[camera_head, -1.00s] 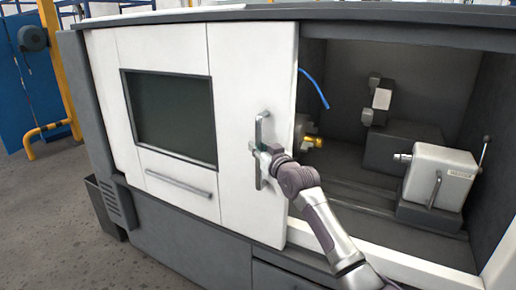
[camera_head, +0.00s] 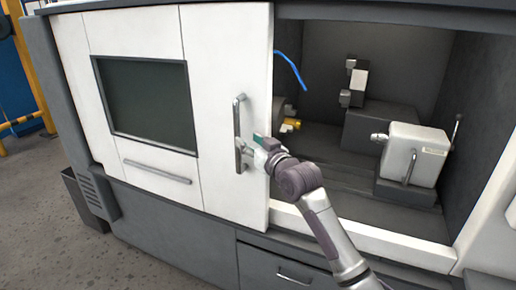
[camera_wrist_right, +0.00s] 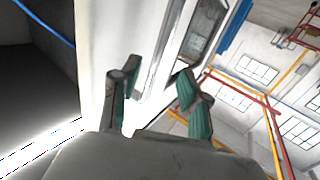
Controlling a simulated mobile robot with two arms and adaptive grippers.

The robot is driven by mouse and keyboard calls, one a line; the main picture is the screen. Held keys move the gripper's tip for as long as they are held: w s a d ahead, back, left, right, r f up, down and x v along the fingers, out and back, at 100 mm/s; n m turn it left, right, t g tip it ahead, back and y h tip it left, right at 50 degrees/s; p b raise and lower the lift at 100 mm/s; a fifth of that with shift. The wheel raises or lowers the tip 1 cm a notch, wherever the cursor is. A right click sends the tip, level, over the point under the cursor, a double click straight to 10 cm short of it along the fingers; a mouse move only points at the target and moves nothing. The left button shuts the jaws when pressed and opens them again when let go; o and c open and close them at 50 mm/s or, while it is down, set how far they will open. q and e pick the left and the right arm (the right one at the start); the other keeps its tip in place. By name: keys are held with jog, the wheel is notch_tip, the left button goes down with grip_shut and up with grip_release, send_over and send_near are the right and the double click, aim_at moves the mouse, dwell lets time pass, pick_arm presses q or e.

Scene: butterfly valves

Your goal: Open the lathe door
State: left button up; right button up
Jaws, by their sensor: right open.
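The lathe's white sliding door (camera_head: 208,55) stands at the left of the opening, and the machine's inside is exposed to its right. Its vertical grey bar handle (camera_head: 238,133) is near the door's right edge. My right gripper (camera_head: 256,148) is open, just right of the handle's lower half, with nothing held. In the right wrist view, the two green-padded fingers (camera_wrist_right: 157,100) are spread in front of the white door (camera_wrist_right: 100,50). My left gripper is out of view.
The open chamber holds a grey-white tailstock (camera_head: 413,155) with a lever, a dark tool block (camera_head: 380,128) and a blue hose (camera_head: 290,68). A drawer front (camera_head: 285,270) is below. Yellow posts (camera_head: 28,60) and bare floor (camera_head: 45,215) lie left.

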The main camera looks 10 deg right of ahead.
jog(key=shift+v, duration=2.15)
jog(key=s+d+f+m+g+h, duration=0.1)
jog(key=s+d+f+g, duration=0.1)
jog(key=f, duration=1.1)
jog(key=s+d+f+m+g+h, duration=0.1)
jog(key=s+d+f+g+h, duration=0.1)
jog(key=f, duration=1.1)
jog(key=s+d+f+g+h, duration=0.1)
jog(key=s+d+f+g, duration=0.1)
jog(key=f, duration=1.1)
jog(key=s+d+f+g+h, duration=0.1)
jog(key=s+d+f+g, duration=0.15)
jog(key=s+f, duration=1.5)
jog(key=s+f+g, duration=0.2)
jog(key=s+f, duration=0.4)
jog(key=s, duration=0.6)
jog(key=s+d+f+g+h, duration=0.1)
jog(key=s+f+g, duration=0.2)
jog(key=s, duration=1)
jog(key=s+d+f+g, duration=0.1)
jog(key=s+f+g, duration=0.1)
jog(key=s+f, duration=0.6)
jog(key=s, duration=0.4)
jog(key=shift+s+f, duration=0.35)
